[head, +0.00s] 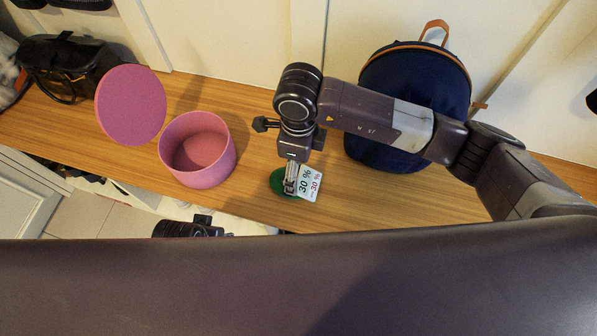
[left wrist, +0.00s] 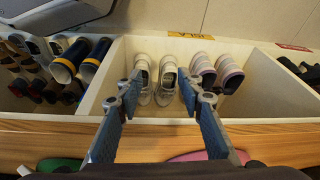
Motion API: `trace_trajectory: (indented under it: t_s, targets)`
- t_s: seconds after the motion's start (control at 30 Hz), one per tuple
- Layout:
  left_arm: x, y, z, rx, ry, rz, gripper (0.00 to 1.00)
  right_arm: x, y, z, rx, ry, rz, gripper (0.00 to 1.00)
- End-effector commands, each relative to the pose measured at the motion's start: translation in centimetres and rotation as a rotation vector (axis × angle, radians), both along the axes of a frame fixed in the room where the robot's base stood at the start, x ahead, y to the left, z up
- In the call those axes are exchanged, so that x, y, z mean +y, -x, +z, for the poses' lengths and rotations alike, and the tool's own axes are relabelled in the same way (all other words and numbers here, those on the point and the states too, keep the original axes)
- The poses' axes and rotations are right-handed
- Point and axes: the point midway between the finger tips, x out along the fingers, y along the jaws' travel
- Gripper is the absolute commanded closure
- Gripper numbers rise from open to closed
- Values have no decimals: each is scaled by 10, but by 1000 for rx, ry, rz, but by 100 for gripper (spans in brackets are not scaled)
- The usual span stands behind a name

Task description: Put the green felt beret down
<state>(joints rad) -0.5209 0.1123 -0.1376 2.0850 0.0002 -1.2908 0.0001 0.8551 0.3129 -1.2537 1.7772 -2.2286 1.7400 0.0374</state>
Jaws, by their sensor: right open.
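The green felt beret (head: 282,183) lies on the wooden bench top, partly hidden by my right gripper and by a white tag reading 30 % (head: 309,182). My right gripper (head: 290,186) points down over the beret, its jaws open. Whether its fingers touch the felt is unclear. A green edge, likely the beret, shows at the bottom left of the left wrist view (left wrist: 60,163). My left gripper (left wrist: 160,92) is open and empty, with its fingers wide apart in front of a cubby of shoes.
An open pink round box (head: 197,150) and its pink lid (head: 131,105) stand left of the beret. A navy backpack (head: 415,85) stands behind at right, a black handbag (head: 65,65) at far left. The wooden bench (head: 380,205) is clear right of the beret.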

Motion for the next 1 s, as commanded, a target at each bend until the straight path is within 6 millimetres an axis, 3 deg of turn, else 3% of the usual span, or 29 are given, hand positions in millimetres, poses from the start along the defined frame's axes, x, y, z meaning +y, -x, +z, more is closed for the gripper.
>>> trace_trajectory:
  t_s: [0.1, 0.3, 1.0]
  targets:
    - [0, 1, -12, 9, -1, -1, 65, 0, -1, 27, -3, 0, 2, 24]
    - [0, 2, -24, 13, -1, -2, 65, 0, 0, 50, -1, 0, 1, 24]
    - [0, 2, -27, 13, -1, -1, 65, 0, 0, 54, 1, 0, 0, 24]
